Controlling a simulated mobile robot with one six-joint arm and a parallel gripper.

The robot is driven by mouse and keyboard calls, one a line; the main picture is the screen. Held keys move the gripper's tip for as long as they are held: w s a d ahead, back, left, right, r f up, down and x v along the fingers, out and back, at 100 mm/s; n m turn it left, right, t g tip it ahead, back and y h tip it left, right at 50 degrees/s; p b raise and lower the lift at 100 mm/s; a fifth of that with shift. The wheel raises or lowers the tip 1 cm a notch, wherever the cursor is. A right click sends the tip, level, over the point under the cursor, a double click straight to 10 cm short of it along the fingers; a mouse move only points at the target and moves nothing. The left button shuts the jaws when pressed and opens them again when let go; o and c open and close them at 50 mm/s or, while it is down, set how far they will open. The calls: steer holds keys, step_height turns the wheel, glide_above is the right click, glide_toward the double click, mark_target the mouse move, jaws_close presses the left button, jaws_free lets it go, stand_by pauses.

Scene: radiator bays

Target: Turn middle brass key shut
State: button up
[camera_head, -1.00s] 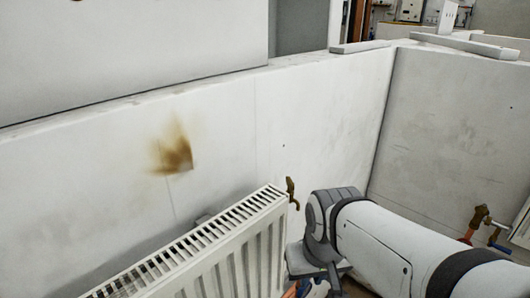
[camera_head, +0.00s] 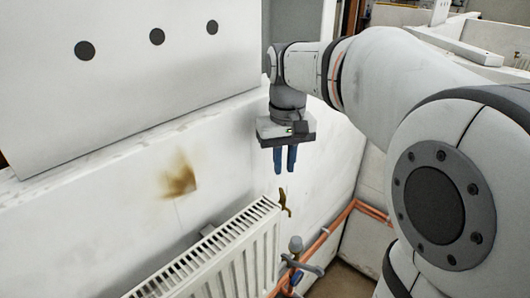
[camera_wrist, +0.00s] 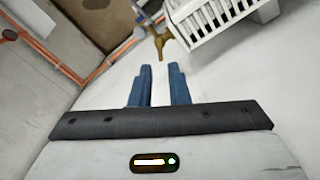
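One small brass key (camera_head: 284,201) shows in the head view, at the top right corner of the white radiator (camera_head: 205,250). In the wrist view the brass key (camera_wrist: 160,40) is beside the radiator (camera_wrist: 215,15), beyond my fingertips. My gripper (camera_head: 285,172) points down above the key, with a small gap between fingertips and key. Its two blue fingers are apart with nothing between them; the gripper also shows in the wrist view (camera_wrist: 161,68). I cannot tell the key's exact turn.
A grey-topped valve (camera_head: 295,245) stands below the key, near copper pipes (camera_head: 335,222). The pipes also run across the wrist view (camera_wrist: 55,60). A white wall (camera_head: 120,195) with a brown stain (camera_head: 179,178) is behind the radiator. A panel with dark dots (camera_head: 130,80) is above.

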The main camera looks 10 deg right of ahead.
mark_target(282, 191)
step_height(282, 191, down, 7)
steer(key=shift+w+f+p, duration=0.1)
steer(key=shift+f+p, duration=0.1)
steer(key=shift+p, duration=0.1)
jaws_close()
steer(key=shift+d, duration=0.1)
